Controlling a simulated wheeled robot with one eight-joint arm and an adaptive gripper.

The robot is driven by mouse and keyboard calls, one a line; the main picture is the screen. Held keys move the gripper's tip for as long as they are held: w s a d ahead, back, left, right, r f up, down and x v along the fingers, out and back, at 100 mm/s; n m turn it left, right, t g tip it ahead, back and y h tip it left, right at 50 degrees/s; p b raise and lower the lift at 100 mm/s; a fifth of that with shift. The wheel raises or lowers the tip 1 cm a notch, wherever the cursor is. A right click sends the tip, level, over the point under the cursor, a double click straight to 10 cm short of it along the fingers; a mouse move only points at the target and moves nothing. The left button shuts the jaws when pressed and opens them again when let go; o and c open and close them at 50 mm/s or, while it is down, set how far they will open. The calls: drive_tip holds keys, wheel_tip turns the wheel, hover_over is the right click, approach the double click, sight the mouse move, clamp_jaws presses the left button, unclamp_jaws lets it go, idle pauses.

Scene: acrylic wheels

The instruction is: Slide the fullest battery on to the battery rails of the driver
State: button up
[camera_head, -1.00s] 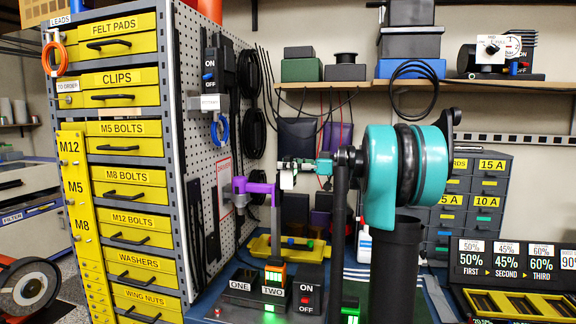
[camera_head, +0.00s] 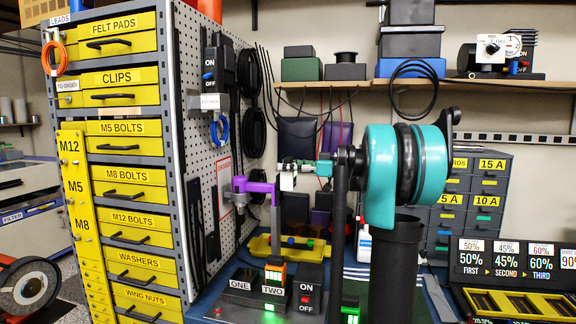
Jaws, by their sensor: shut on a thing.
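The purple driver (camera_head: 258,187) is at a grey post, its grey nose (camera_head: 240,201) pointing down and its handle end to the right. My gripper (camera_head: 288,167) comes in from the right, at the end of my teal wrist. It is shut on a small pale block (camera_head: 287,183), which I take for a battery, close beside the driver's handle end. Its charge marking is too small to read, and I cannot tell whether it touches the rails. Another battery (camera_head: 275,272), orange and green lit, stands at the charger (camera_head: 243,285) place marked TWO.
A switch box (camera_head: 308,295) marked ON and OFF stands right of the charger. A yellow tray (camera_head: 262,246) lies behind. A drawer cabinet (camera_head: 125,190) and pegboard bound the left. A sign (camera_head: 516,260) with percentages stands at the right above a slotted case (camera_head: 520,303).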

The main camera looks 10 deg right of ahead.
sight(295, 179)
drive_tip(key=shift+f, duration=2.3)
drive_tip(key=o, duration=1.7)
drive_tip(key=v, duration=1.2)
drive_tip(key=shift+s, duration=0.15)
